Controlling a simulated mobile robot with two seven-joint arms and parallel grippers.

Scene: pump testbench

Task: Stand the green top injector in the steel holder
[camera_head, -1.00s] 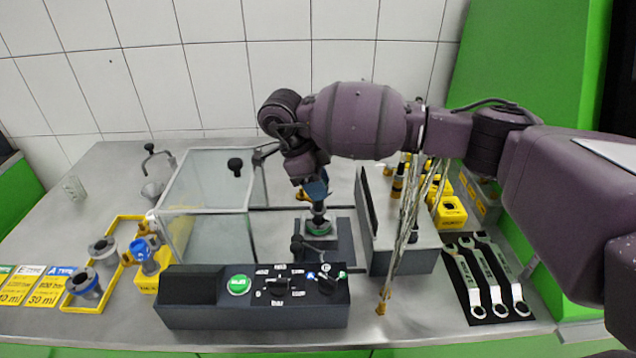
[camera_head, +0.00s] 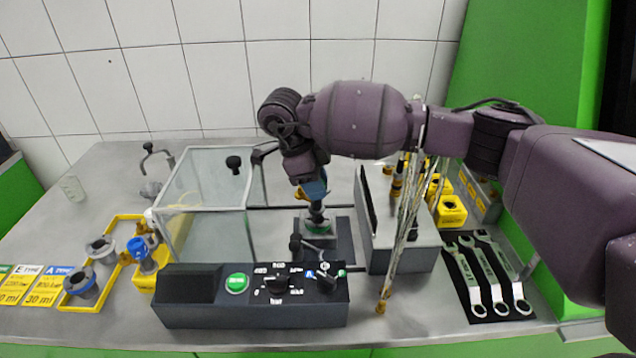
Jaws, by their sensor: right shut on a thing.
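My right gripper (camera_head: 315,190) points down over the steel holder (camera_head: 318,242) in the middle of the bench. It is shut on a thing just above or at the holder. My left gripper is not in view.
A glass box (camera_head: 205,215) stands left of the holder. A black control panel (camera_head: 252,296) with a green button is in front. A grey rack (camera_head: 402,250) stands right, with wrenches (camera_head: 490,275) beyond it. Yellow trays (camera_head: 92,290) with pump parts lie at left.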

